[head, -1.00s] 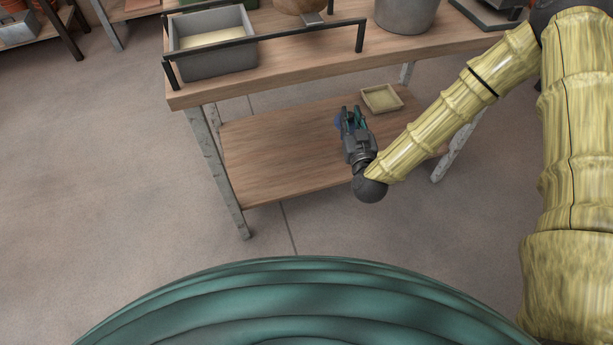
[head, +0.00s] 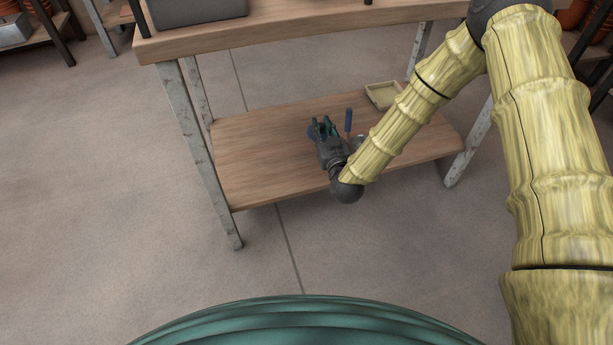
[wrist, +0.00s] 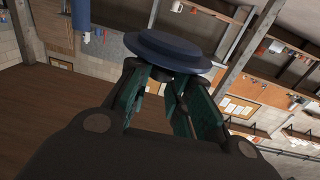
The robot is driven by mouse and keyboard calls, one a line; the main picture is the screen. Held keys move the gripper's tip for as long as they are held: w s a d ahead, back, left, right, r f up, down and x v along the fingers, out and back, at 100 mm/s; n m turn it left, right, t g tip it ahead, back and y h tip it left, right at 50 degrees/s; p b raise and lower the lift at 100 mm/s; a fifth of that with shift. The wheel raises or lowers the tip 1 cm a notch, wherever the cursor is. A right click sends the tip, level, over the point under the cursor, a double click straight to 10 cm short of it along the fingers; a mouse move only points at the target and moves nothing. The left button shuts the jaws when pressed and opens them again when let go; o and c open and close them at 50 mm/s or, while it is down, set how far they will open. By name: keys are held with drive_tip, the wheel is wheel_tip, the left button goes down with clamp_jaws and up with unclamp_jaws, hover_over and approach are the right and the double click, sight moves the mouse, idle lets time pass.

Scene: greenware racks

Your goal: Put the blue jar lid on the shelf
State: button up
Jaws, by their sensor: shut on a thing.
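My gripper (head: 321,124) is shut on the blue jar lid (wrist: 165,50). The lid is a dark blue round disc with a raised top, held at the tips of the green finger pads. In the head view only a small blue part of the lid (head: 311,132) shows at the left of the fingers. The shelf (head: 255,165) is the wooden lower board of the table. My gripper appears over its middle in the head view; I cannot tell the height of the lid above the board.
A blue upright handle-like thing (head: 348,120) stands just right of my gripper. A shallow beige tray (head: 382,95) is at the shelf's back right. The tabletop (head: 290,33) overhangs the shelf, with metal legs (head: 203,150) at its corners. The shelf's left part is clear.

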drive_tip(key=shift+n+y, duration=0.3)
drive_tip(key=shift+y, duration=0.2)
drive_tip(key=shift+w+a+f+b, duration=0.65)
drive_tip(key=shift+f+b, duration=1.5)
drive_tip(key=shift+f, duration=0.9)
drive_tip(key=shift+w+a+f+b, duration=0.4)
drive_tip(key=shift+a+f+b, duration=0.35)
drive_tip(key=shift+f+b, duration=1.85)
drive_tip(key=shift+w+a+f+b, duration=0.65)
drive_tip(key=shift+f+b, duration=1.05)
drive_tip(key=shift+f, duration=1.8)
drive_tip(key=shift+s+a+f, duration=0.1)
drive_tip(key=o, duration=0.9)
drive_tip(key=shift+s, duration=0.15)
drive_tip(key=shift+p+v, duration=2.9)
drive_tip(key=shift+v, duration=3)
